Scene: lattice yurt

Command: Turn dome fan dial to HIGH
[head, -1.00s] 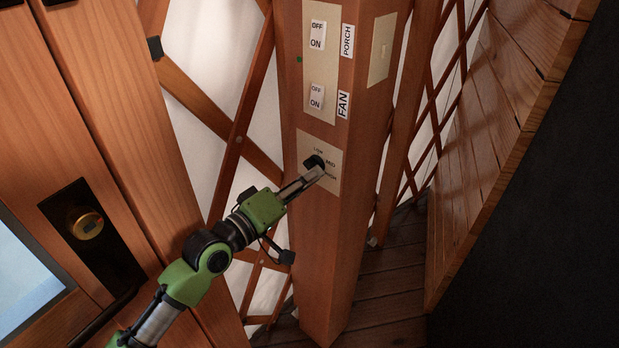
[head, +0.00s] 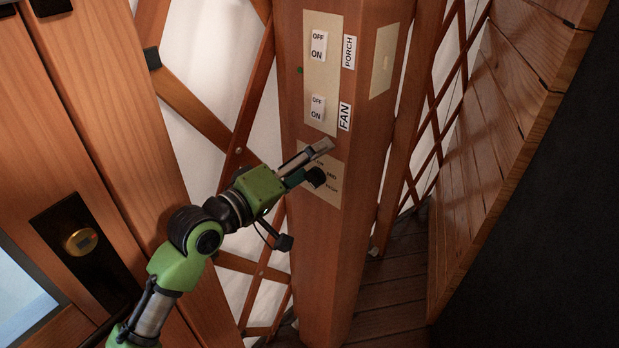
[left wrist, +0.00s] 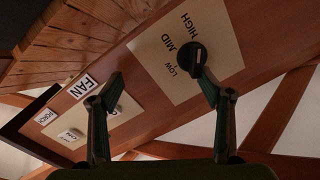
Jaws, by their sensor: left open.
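The fan dial (head: 317,177) is a round black knob on a beige plate (head: 332,194) low on the wooden post. In the left wrist view the dial (left wrist: 191,57) has the words LOW, MID and HIGH around it. A small light mark shows on the knob, but I cannot tell which word it points to. My left gripper (head: 313,163) is open, with one finger above the dial and the other beside it. In the left wrist view one fingertip of the gripper (left wrist: 160,78) overlaps the dial's edge; I cannot tell if they touch. My right gripper is not in view.
The FAN switch (head: 317,108) and the PORCH switch (head: 319,46) sit above the dial on the same post (head: 330,260). A door with a brass lock (head: 80,241) stands at left. Lattice wall lies behind, and wood panelling (head: 500,120) stands at right.

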